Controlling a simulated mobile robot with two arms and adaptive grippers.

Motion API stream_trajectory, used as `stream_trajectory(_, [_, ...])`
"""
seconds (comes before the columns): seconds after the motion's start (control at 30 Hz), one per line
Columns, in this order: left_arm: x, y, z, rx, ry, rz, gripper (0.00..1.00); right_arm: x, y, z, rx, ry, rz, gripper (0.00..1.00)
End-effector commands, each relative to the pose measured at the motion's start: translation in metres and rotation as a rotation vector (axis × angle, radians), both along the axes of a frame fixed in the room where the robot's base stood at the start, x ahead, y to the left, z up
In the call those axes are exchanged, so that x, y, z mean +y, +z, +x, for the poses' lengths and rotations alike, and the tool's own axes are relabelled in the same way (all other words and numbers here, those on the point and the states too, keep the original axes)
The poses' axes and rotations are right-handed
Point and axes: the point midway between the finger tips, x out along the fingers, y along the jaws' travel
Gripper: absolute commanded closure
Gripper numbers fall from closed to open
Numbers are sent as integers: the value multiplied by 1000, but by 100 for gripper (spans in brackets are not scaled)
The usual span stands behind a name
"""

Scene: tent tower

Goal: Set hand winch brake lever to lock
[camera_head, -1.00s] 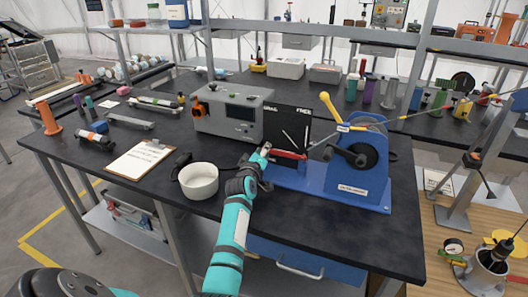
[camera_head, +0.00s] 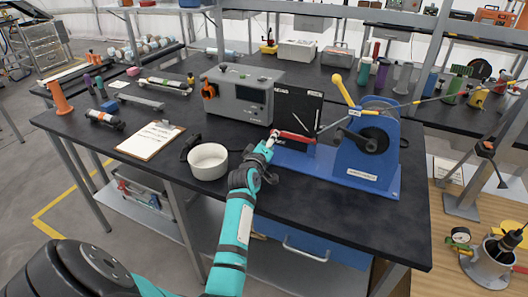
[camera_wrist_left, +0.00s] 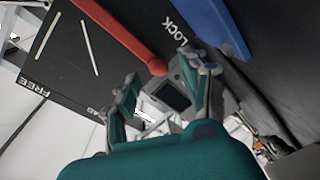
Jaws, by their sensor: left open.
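The blue hand winch (camera_head: 368,160) stands on the black bench, with a yellow-handled crank (camera_head: 341,88). Its red brake lever (camera_head: 297,137) lies nearly flat across the foot of a black panel (camera_head: 300,108), tip to the left. In the left wrist view the lever (camera_wrist_left: 120,38) has its rounded tip close to the LOCK label (camera_wrist_left: 174,38); FREE and DRAG are farther along the panel. My left gripper (camera_head: 271,140) is at the lever's tip. In the wrist view its fingers (camera_wrist_left: 164,88) are apart, with the tip just beyond them; contact cannot be told.
A white bowl (camera_head: 208,162) stands left of my left arm. Behind it is a grey instrument box (camera_head: 238,98). A clipboard (camera_head: 150,141) lies farther left.

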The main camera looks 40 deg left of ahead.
Motion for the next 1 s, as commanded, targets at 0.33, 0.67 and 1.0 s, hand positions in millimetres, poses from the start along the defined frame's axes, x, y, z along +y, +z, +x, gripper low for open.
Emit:
stream_trajectory(0.33, [-21,4,-60,4,0,-1,54,1,0,0,0,-1,1,100])
stream_trajectory(0.67, [-26,6,-72,5,-1,-2,54,1,0,0,0,-1,2,100])
stream_trajectory(1.0, [-25,6,-71,3,0,-1,54,2,0,0,0,-1,2,100])
